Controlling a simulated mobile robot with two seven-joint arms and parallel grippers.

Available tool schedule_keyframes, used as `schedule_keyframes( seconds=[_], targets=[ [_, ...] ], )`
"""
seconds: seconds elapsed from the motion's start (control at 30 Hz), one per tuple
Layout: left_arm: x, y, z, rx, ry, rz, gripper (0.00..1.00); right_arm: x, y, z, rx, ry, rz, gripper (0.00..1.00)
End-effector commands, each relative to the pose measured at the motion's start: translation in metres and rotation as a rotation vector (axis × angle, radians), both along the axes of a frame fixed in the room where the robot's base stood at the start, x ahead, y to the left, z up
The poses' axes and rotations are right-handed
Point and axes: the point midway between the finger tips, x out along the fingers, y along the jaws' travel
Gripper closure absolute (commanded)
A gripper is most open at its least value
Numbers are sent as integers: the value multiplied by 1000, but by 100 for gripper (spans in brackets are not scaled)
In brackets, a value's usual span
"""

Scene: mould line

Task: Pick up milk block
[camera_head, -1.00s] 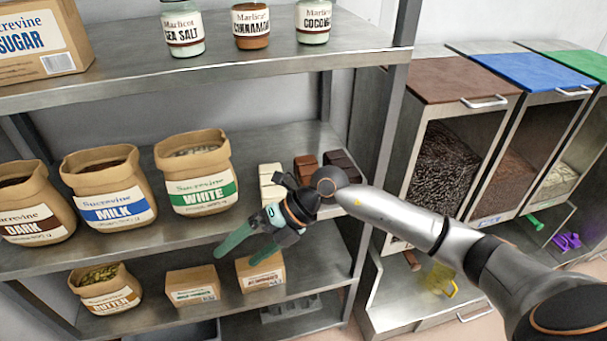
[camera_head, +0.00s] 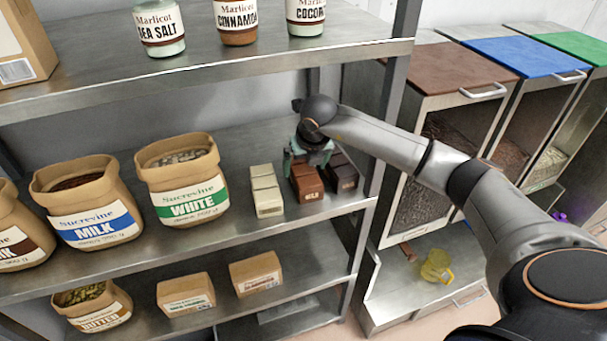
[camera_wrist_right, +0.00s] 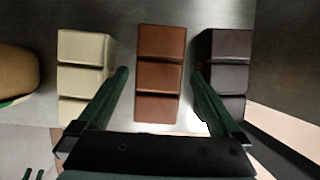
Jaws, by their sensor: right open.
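The milk block (camera_head: 307,186) is a medium-brown segmented bar on the middle shelf, between a cream block (camera_head: 266,190) and a dark brown block (camera_head: 342,172). In the right wrist view the milk block (camera_wrist_right: 160,75) lies centred between the two fingers. My right gripper (camera_head: 307,160) is open above it, fingers pointing down; in the wrist view the gripper (camera_wrist_right: 160,95) has one green finger on each side, near the cream block (camera_wrist_right: 85,70) and the dark block (camera_wrist_right: 225,65). I cannot tell whether the fingers touch anything. My left gripper is not in view.
Paper sacks, including the white sack (camera_head: 184,190) and milk sack (camera_head: 88,212), stand left on the same shelf (camera_head: 245,228). The upper shelf with jars (camera_head: 237,22) hangs above. A shelf post (camera_head: 390,120) stands right, beside lidded bins (camera_head: 450,70).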

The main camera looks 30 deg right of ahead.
Motion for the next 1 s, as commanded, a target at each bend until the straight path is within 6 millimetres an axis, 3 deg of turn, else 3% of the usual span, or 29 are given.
schedule_keyframes(
  seconds=[0.2, 1.0],
  targets=[
    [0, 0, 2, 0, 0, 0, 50, 6, -1, -18, 1, 1, 0, 0],
    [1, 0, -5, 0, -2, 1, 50, 6, -1, -23, 1, 0, 2, 0]
  ],
)
